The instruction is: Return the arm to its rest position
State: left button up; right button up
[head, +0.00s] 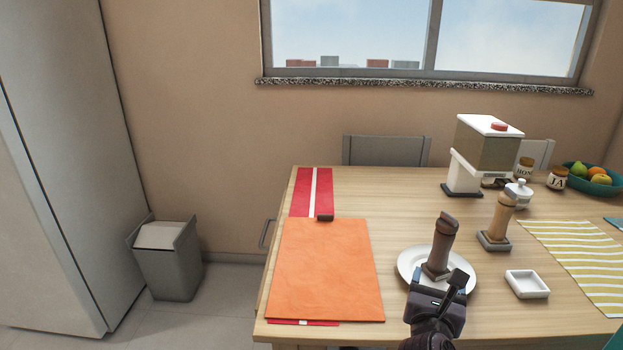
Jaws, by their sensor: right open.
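My right gripper (440,283) is open at the near edge of the wooden table (405,205), in the lower middle of the head view. Its fingers are in front of a white plate (408,262). I cannot tell whether the fingers touch the mill or the plate. My left gripper is not in view.
A light wooden mill (501,215), a small white dish (527,284) and a dispenser (485,155) stand at the right. A grey bin (168,268) is on the floor.

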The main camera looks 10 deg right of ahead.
jog(key=shift+s+d+r+n, duration=0.1)
jog(key=shift+s+r+n, duration=0.15)
jog(key=shift+r+n, duration=0.15)
jog(key=s+a+r+n+t+y+p, duration=0.1)
jog(key=s+a+n+t+y+p, duration=0.3)
jog(key=n, duration=0.7)
jog(key=s+r+n+t+y+p, duration=0.1)
jog(key=s+n+y+p, duration=0.15)
jog(key=s+n, duration=0.6)
pick_arm(q)
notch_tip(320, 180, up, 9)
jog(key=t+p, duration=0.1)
jog(key=p, duration=0.3)
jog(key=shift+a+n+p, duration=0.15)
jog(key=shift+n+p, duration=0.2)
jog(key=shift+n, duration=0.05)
pick_arm(e)
jog(key=s+f+n+g+y, duration=0.2)
jog(key=s+f+n+g, duration=0.2)
jog(key=s+f+n, duration=0.3)
jog(key=s+a+f+n+g+y, duration=0.1)
jog(key=s+f+n+g, duration=0.3)
jog(key=s+n, duration=0.8)
notch_tip(320, 180, down, 3)
jog(key=n+y, duration=0.1)
jog(key=n, duration=0.4)
jog(key=shift+a+g, duration=0.15)
jog(key=shift+g, duration=0.25)
